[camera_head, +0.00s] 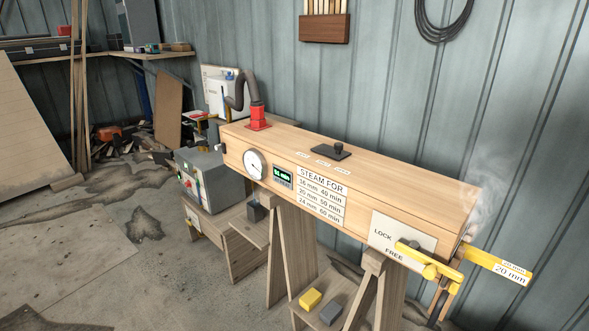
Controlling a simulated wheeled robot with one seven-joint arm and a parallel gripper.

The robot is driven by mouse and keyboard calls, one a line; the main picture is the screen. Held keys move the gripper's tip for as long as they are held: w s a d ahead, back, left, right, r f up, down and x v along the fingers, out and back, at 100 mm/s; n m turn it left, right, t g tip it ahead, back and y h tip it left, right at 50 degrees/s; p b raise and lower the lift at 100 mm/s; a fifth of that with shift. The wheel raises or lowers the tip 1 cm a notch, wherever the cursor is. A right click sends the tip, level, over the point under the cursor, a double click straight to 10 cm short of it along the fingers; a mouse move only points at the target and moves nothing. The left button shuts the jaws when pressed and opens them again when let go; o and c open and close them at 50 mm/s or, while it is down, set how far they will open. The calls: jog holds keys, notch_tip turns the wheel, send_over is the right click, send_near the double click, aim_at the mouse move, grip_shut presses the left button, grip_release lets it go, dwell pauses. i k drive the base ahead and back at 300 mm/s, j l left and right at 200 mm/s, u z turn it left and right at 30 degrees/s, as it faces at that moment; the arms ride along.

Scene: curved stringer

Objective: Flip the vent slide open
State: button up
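The vent slide (326,153) appears to be the dark flat plate with a black knob (339,146) on top of the long wooden steam box (410,178). No opening shows beside the plate, and I cannot tell its setting. Steam (485,205) drifts at the box's right end. My gripper is not in view.
A yellow lever (430,262) sits by a LOCK/FREE plate (384,231) at the box's right front. A yellow 20 mm tag (497,266) sticks out right. A red hose fitting (257,117) stands at the left end.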

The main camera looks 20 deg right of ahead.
aim_at(336, 152)
jog(key=i+j+z, duration=0.1)
jog(key=z, duration=0.25)
jog(key=j+z, duration=0.1)
jog(key=z, duration=0.25)
jog(key=i+j+z, duration=0.15)
jog(key=j, duration=0.25)
jog(key=i+j+z, duration=0.2)
jog(key=j, duration=0.2)
jog(key=j+z, duration=0.15)
jog(key=j, duration=0.3)
jog(key=i+j+z, duration=0.15)
jog(key=j, duration=0.3)
jog(key=i+j, duration=0.1)
jog(key=j, duration=1.5)
jog(key=i+z, duration=0.05)
jog(key=i, duration=0.05)
